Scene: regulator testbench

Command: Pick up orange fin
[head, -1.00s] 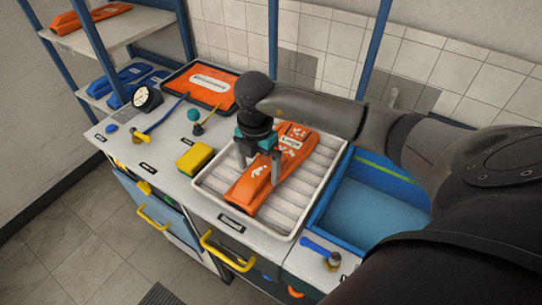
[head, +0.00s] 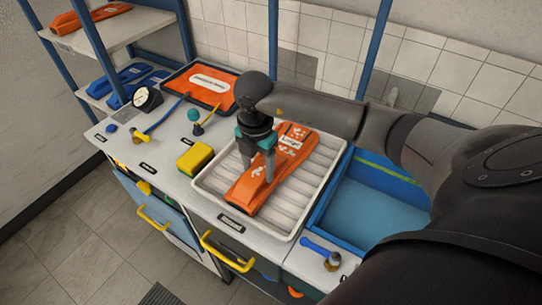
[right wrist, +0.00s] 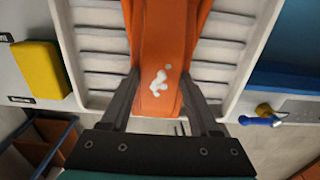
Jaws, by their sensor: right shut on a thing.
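The orange fin (head: 290,153) lies in a white ribbed tray (head: 207,193) on the bench, with white marks on its top. My right gripper (head: 257,178) points down over the fin's near part, one finger on each side. In the right wrist view the two fingers (right wrist: 160,105) are closed on the sides of the fin (right wrist: 163,40). The fin appears to rest in the tray; I cannot tell whether it is lifted at all. My left gripper is not in view.
A yellow sponge-like block (head: 195,158) sits left of the tray. A blue basin (head: 365,205) is right of it. An orange mat (head: 205,85), a gauge (head: 147,97) and small tools are at the back left. Another orange piece (head: 92,18) lies on the shelf.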

